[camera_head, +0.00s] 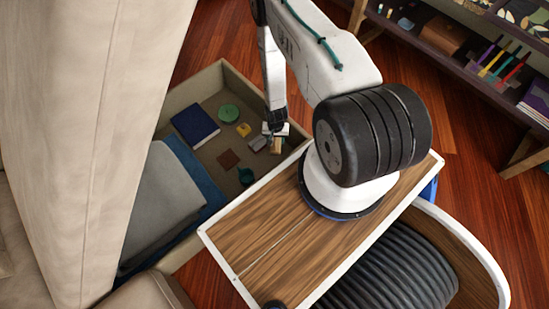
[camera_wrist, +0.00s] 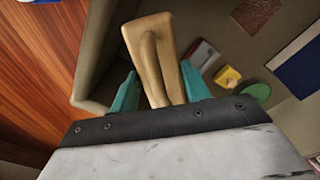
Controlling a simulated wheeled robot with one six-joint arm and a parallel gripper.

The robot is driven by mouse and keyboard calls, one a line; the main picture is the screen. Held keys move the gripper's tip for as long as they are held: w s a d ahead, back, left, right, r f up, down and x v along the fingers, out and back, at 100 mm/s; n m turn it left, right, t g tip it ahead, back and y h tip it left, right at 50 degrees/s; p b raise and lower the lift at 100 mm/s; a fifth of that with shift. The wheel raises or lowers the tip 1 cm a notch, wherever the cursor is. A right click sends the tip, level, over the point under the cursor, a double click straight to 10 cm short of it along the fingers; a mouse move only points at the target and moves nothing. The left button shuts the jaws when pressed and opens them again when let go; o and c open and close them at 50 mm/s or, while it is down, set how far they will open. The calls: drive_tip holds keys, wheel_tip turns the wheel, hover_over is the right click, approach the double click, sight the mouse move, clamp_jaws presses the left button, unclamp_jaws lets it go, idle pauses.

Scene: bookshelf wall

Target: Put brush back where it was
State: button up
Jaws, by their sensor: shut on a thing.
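The brush (camera_wrist: 150,45) shows in the wrist view as a tan, wood-coloured piece with a long groove. It stands out between the two teal fingers of my gripper (camera_wrist: 160,88), which is shut on its lower part. I see no bristles. In the head view my gripper (camera_head: 274,132) points down over the right side of an open beige bin (camera_head: 222,74). A small tan part just below it (camera_head: 276,147) looks like the brush. I cannot tell whether the brush touches the bin floor or wall.
The bin holds a blue book (camera_head: 195,125), a green round thing (camera_head: 228,112), a yellow piece (camera_head: 243,129), a brown square (camera_head: 228,159), a teal item (camera_head: 245,176) and grey folded cloth (camera_head: 165,195). A beige sofa side (camera_head: 90,130) stands left; a dark shelf (camera_head: 450,50) stands upper right.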

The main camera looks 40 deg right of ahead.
wheel_tip(320, 180, down, 19)
drive_tip(key=shift+f, duration=0.1)
drive_tip(key=o, duration=1.1)
wheel_tip(320, 180, up, 12)
drive_tip(key=shift+r, duration=0.1)
